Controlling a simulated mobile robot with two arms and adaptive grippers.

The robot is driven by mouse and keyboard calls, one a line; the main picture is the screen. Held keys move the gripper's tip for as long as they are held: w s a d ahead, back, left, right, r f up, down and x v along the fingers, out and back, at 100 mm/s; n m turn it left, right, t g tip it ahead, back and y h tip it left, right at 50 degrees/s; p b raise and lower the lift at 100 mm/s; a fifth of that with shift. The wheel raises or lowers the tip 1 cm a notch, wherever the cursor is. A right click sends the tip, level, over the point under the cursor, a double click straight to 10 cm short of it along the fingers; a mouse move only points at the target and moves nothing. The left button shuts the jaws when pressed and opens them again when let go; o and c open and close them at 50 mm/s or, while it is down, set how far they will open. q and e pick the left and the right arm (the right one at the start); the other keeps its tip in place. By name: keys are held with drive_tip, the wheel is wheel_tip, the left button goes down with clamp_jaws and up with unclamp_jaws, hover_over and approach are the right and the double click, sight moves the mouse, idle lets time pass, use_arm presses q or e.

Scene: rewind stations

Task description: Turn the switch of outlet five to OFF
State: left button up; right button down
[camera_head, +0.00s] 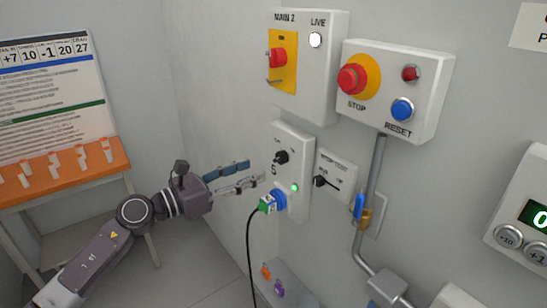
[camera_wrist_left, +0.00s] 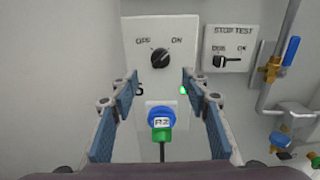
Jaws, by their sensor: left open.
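The outlet five box (camera_head: 305,150) is a white panel on the wall with a black rotary switch (camera_head: 281,158), a lit green lamp (camera_head: 295,188) and a blue socket (camera_head: 279,199). In the left wrist view the switch (camera_wrist_left: 160,58) sits below the OFF and ON labels, and its pointer appears to lean towards ON. A green and blue plug marked A2 (camera_wrist_left: 161,124) is in the socket. My left gripper (camera_head: 252,174) is open and empty, just short of the panel. Its blue-padded fingers spread either side, below the switch in the wrist view. My right gripper is out of view.
A STOP TEST switch (camera_head: 336,178) is right of the panel. Above are the MAIN 2 box (camera_head: 318,75) and the STOP/RESET box (camera_head: 425,85). A pipe with a blue-handled valve (camera_head: 360,206) runs at right. A black cable (camera_head: 250,255) hangs from the plug.

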sight(276, 160)
use_arm(q)
drive_tip(key=p+x, duration=0.1)
drive_tip(key=x, duration=0.2)
drive_tip(key=p+x, duration=0.1)
drive_tip(key=x, duration=0.2)
drive_tip(key=shift+w+d+r, duration=0.2)
drive_tip(key=shift+d+r, duration=0.05)
drive_tip(key=shift+d, duration=0.05)
drive_tip(key=shift+w+d+f, duration=0.1)
drive_tip(key=shift+w+d, duration=0.25)
drive_tip(key=shift+d, duration=0.05)
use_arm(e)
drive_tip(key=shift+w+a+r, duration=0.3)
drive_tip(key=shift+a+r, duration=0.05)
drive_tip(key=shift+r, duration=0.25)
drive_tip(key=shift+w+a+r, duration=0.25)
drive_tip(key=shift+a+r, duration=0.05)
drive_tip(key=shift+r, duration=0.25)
use_arm(q)
drive_tip(key=c, duration=1.2)
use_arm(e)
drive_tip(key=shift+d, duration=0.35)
